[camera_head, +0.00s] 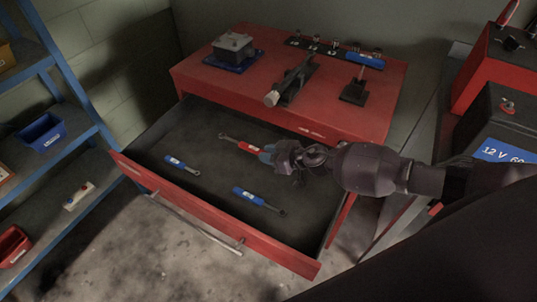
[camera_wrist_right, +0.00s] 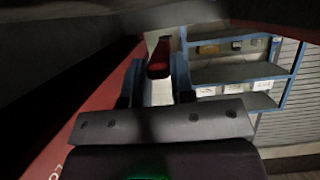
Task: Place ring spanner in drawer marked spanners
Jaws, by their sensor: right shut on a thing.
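A spanner with a red handle and grey metal end (camera_head: 238,142) is over or in the open red drawer (camera_head: 215,232), toward its back. My right gripper (camera_head: 267,153) is shut on it, blue fingertips on either side of the handle. In the right wrist view the red handle (camera_wrist_right: 159,58) shows between the fingertips (camera_wrist_right: 158,82). I cannot tell whether it touches the drawer floor. Its other end is hidden by the gripper. Two blue-handled spanners (camera_head: 180,164) (camera_head: 258,200) lie in the drawer. My left gripper is out of view.
The red cabinet top (camera_head: 225,85) carries a grey block on a blue base (camera_head: 232,50), a clamp-like tool (camera_head: 290,82) and a rack (camera_head: 335,50). A blue shelf (camera_head: 60,85) stands left. A battery (camera_head: 497,130) is at right. The drawer's front-left floor is clear.

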